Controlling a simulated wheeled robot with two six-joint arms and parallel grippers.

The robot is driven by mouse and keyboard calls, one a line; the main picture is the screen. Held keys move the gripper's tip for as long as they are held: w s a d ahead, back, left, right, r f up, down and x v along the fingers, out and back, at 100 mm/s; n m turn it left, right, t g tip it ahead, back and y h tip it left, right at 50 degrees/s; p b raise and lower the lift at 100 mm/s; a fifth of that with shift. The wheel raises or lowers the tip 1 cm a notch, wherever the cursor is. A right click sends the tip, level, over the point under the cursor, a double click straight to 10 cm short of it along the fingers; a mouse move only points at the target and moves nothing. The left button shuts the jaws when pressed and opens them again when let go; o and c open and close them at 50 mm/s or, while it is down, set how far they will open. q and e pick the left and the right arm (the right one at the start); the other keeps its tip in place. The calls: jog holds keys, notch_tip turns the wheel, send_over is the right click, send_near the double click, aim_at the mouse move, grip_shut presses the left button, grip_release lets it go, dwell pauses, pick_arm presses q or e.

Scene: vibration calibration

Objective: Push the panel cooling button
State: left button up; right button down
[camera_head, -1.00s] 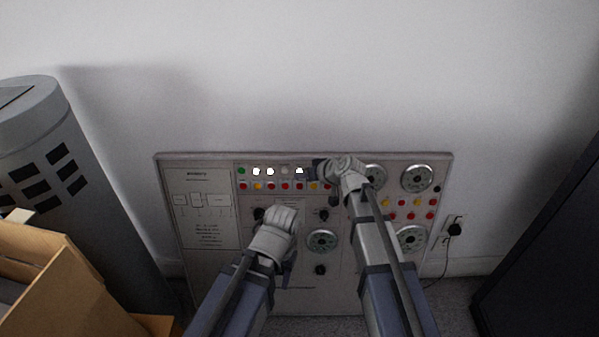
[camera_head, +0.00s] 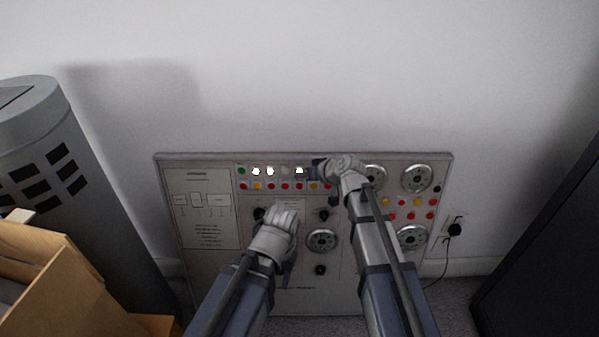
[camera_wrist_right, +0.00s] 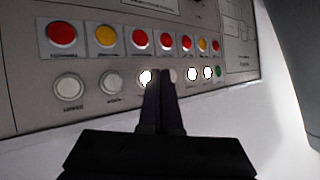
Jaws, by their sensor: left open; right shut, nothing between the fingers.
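The control panel (camera_head: 205,262) leans against the wall, with a row of round white buttons and a green button (camera_head: 241,170) along its top. Some white buttons, such as this one (camera_wrist_right: 192,73), glow; others, such as this one (camera_wrist_right: 110,82), are dull. Labels are too small to read, so I cannot tell which is the cooling button. My right gripper (camera_head: 319,168) is shut and empty at this row. In the right wrist view its fingertips (camera_wrist_right: 165,72) partly cover a dull button beside a glowing one; contact is unclear. My left gripper (camera_head: 277,213) is open before the panel's lower middle.
Red and yellow lamps (camera_wrist_right: 138,40) form a second row. A grey bin (camera_head: 60,180) and cardboard box (camera_head: 60,290) stand left, a dark cabinet (camera_head: 555,250) right. A plug (camera_head: 455,229) sits in the wall.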

jog(key=shift+w, duration=0.15)
jog(key=shift+w+f, duration=0.1)
jog(key=shift+w, duration=0.15)
jog(key=shift+w, duration=0.4)
dwell(0.8)
jog(key=shift+s, duration=0.8)
jog(key=s, duration=0.2)
jog(key=s+r+p, duration=0.1)
jog(key=s, duration=0.2)
jog(key=shift+r, duration=0.1)
dwell(0.7)
